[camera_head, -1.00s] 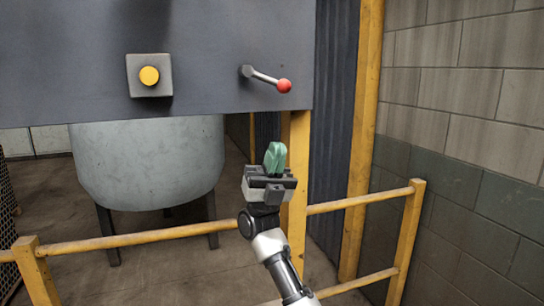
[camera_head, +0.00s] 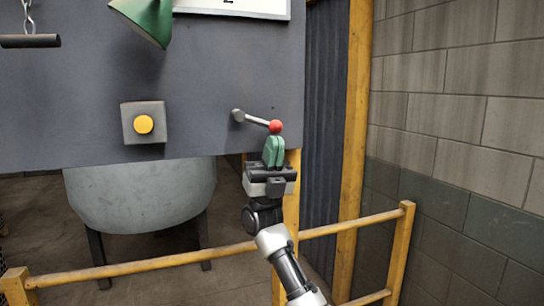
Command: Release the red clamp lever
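The clamp lever (camera_head: 256,120) is a grey rod with a red ball knob (camera_head: 275,127) at its right end. Its pivot is on the dark grey panel, and the rod slopes slightly down to the right. My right gripper (camera_head: 274,150) points up from below, with its green fingers close together and nothing seen between them. The fingertips are just below the red knob in the picture; whether they touch it cannot be told. My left gripper is not in view.
The dark panel (camera_head: 200,70) also bears a yellow button (camera_head: 143,124) on a grey box. A green lamp shade (camera_head: 148,20) and a hanging black bar (camera_head: 30,41) are higher up. A yellow railing (camera_head: 130,268) crosses below, before a grey tank (camera_head: 140,195). A block wall (camera_head: 450,100) is at right.

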